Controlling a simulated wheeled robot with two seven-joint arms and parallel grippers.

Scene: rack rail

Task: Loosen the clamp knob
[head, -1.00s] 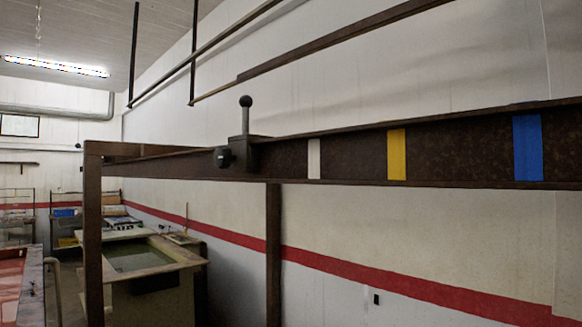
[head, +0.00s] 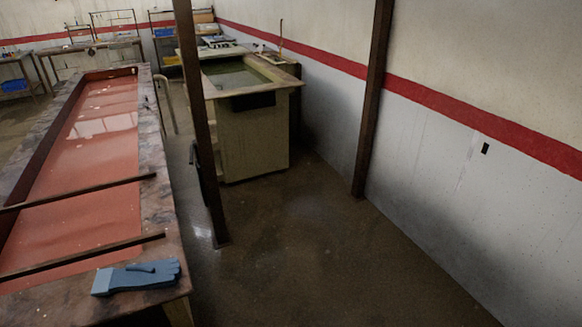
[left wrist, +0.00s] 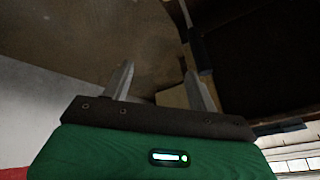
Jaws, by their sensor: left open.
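The clamp and its knob are outside the head view now, and I cannot make them out in the left wrist view. My left gripper (left wrist: 160,71) shows in the left wrist view with its two grey fingers apart and nothing between them. The head view shows neither gripper. Two dark upright posts (head: 371,100) of the rack stand on the floor in the head view; the rail they carry is above the picture.
A long trough with a red bed (head: 102,150) runs along the left. A blue-grey glove (head: 138,277) lies on its near end, by two dark bars (head: 80,256). A pale tank (head: 252,140) stands behind.

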